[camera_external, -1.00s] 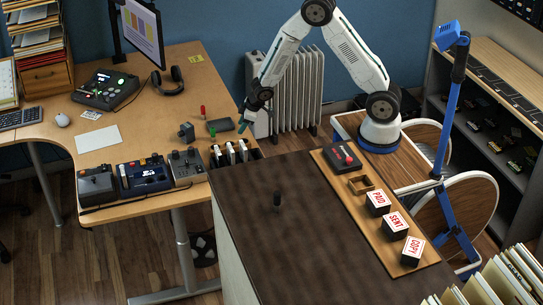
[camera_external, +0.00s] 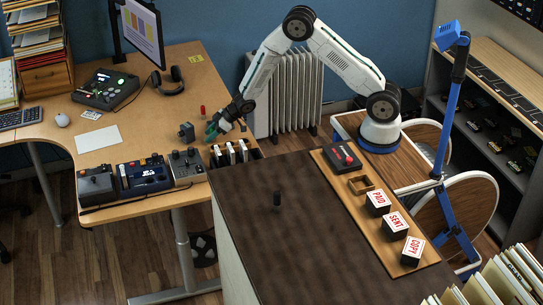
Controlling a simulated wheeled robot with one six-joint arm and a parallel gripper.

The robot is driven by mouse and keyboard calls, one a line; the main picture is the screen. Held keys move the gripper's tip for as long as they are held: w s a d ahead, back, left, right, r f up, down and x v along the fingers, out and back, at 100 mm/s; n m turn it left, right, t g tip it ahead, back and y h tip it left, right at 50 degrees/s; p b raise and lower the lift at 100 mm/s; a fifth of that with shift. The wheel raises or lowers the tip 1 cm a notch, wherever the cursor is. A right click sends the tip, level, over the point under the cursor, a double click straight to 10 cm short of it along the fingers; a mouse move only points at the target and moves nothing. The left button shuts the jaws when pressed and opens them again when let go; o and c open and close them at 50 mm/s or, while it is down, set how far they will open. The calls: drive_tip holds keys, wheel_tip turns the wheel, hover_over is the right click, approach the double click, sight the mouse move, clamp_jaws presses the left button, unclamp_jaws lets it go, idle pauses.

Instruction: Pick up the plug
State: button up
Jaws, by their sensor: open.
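A small grey block (camera_external: 186,132), which may be the plug, stands on the wooden desk behind the control boxes. It is too small to be sure. My gripper (camera_external: 212,131) is open, low over the desk just right of the grey block, and apart from it. The gripper covers the part of the desk where a dark flat pad and a small green item lay.
A red-handled item (camera_external: 203,110) stands behind my gripper. A black rack with white pieces (camera_external: 231,154) is in front of it at the desk edge. Control boxes (camera_external: 142,176) line the front left. Bare desk lies around the white paper (camera_external: 98,138).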

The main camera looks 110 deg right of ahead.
drive_tip(key=shift+w+f, duration=0.1)
clamp_jaws()
drive_tip(key=shift+r, duration=0.5)
drive_tip(key=r, duration=0.2)
drive_tip(key=shift+s+a+r, duration=0.1)
drive_tip(key=shift+s+r, duration=0.15)
drive_tip(key=shift+r, duration=0.15)
drive_tip(key=s+a, duration=0.2)
drive_tip(key=s, duration=0.2)
drive_tip(key=s+a+r, duration=0.1)
drive_tip(key=s+a, duration=0.1)
drive_tip(key=s, duration=0.3)
drive_tip(key=s+a, duration=0.2)
drive_tip(key=s, duration=0.3)
drive_tip(key=shift+a+r, duration=0.15)
drive_tip(key=shift+a, duration=0.1)
